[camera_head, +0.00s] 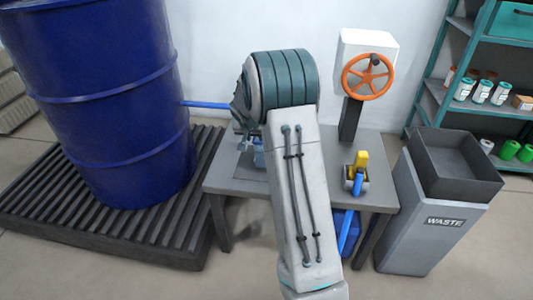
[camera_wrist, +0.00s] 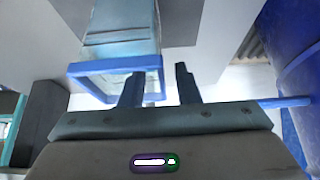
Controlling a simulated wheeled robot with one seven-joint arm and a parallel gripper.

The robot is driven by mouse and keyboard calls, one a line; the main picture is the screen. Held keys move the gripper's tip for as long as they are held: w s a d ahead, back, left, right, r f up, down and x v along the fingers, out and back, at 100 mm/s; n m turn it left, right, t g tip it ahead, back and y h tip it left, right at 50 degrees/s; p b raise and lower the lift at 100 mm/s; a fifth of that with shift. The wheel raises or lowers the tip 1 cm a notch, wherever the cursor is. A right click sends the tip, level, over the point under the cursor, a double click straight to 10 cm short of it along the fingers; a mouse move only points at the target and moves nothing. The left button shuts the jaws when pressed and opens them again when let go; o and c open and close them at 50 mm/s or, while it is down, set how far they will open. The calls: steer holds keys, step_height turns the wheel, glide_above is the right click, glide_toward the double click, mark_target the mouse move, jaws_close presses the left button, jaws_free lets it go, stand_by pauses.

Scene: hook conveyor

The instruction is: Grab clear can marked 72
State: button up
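A clear, bluish can (camera_wrist: 122,32) with a square blue rim (camera_wrist: 85,70) is close to my gripper in the wrist view. No number shows on it. My gripper (camera_wrist: 158,85) is open, its two dark fingers apart. The left finger overlaps the right part of the rim; I cannot tell whether it is inside the mouth or in front. In the head view, a small part of a clear bluish container (camera_head: 259,158) shows on the table (camera_head: 330,185), mostly hidden behind my arm.
A large blue drum (camera_head: 110,100) stands on a dark slatted pallet (camera_head: 95,215) at left, its blue pipe (camera_head: 205,105) reaching towards my arm. A yellow-and-blue tool (camera_head: 357,175) and an orange valve wheel (camera_head: 368,77) are right. A waste bin (camera_head: 425,225) stands beside the table.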

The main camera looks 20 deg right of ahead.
steer(key=shift+x, duration=1.05)
jaws_close()
steer(key=shift+r, duration=0.1)
stand_by(0.5)
